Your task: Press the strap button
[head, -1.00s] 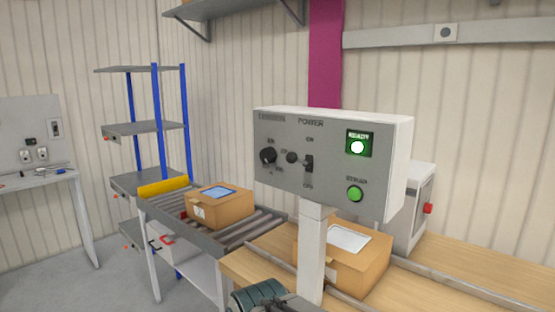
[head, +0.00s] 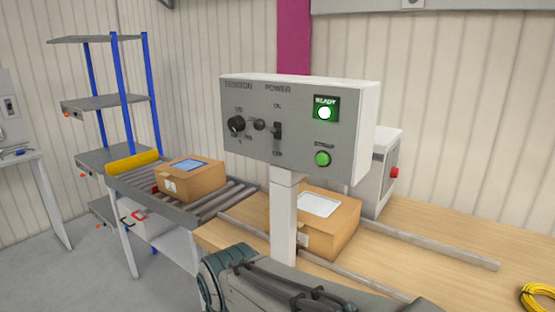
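The green strap button (head: 322,158) sits at the lower right of the grey control panel (head: 252,158) in the head view, with a label reading STRAP above it. The lit READY lamp (head: 325,113) is above the button. The power switch (head: 278,131) and the black tension knob (head: 236,123) are on the panel's left and middle. My arm shows at the bottom of the view, in front of and below the panel. My gripper's fingertips are not in the frame, and nothing is touching the button.
A cardboard box (head: 345,238) sits behind the panel post (head: 284,215) on the wooden bench (head: 430,250). Another box (head: 190,180) is on the roller conveyor (head: 225,205). A yellow cable coil (head: 538,297) lies at the bench's right. A metal rail (head: 430,244) crosses the bench.

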